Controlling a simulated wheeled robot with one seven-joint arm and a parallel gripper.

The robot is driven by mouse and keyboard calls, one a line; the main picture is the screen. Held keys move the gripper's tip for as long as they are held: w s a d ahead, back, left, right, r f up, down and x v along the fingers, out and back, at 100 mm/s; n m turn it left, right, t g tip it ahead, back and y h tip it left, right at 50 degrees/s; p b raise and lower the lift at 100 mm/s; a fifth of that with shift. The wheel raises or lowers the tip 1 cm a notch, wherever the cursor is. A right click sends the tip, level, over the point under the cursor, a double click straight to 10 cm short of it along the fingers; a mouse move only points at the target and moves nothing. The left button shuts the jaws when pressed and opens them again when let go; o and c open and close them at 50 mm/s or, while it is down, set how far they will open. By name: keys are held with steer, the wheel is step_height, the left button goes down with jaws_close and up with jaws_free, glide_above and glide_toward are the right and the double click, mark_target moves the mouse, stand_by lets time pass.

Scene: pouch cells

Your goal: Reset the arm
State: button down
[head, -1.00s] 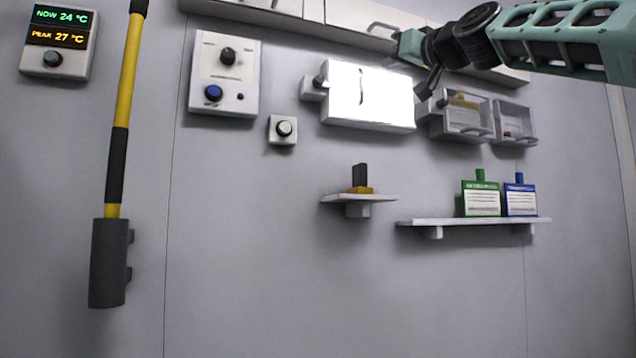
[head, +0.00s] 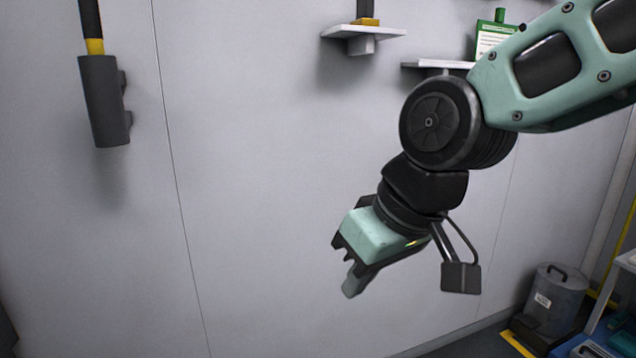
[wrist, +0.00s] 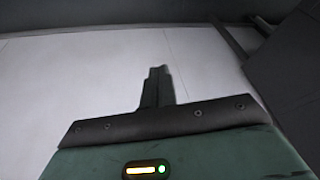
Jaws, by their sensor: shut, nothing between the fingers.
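My gripper (head: 352,286) hangs below my dark wrist joint in the middle of the head view, in front of the bare grey wall, and points down and to the left. Its fingers are together with nothing between them. In the wrist view my gripper (wrist: 158,75) shows as a single dark narrow shape against the pale wall, beyond the green housing with a lit strip. It appears apart from everything around it.
A small shelf (head: 385,34) with a dark block is above. Another shelf (head: 436,66) holds a green container (head: 492,36), partly behind my arm. A grey holder (head: 104,102) with a yellow-black pole hangs left. A lidded bin (head: 556,303) stands lower right. The wall left of my gripper is clear.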

steer(key=s+d+f+g+h+p, duration=0.1)
steer(key=s+d+f+h, duration=0.1)
steer(key=s+d+f, duration=0.4)
steer(key=s+d+f+g+h, duration=0.1)
steer(key=s+d+f+g, duration=0.2)
steer(key=s, duration=0.4)
step_height(320, 180, up, 18)
steer(key=t+p, duration=0.1)
steer(key=p, duration=1.7)
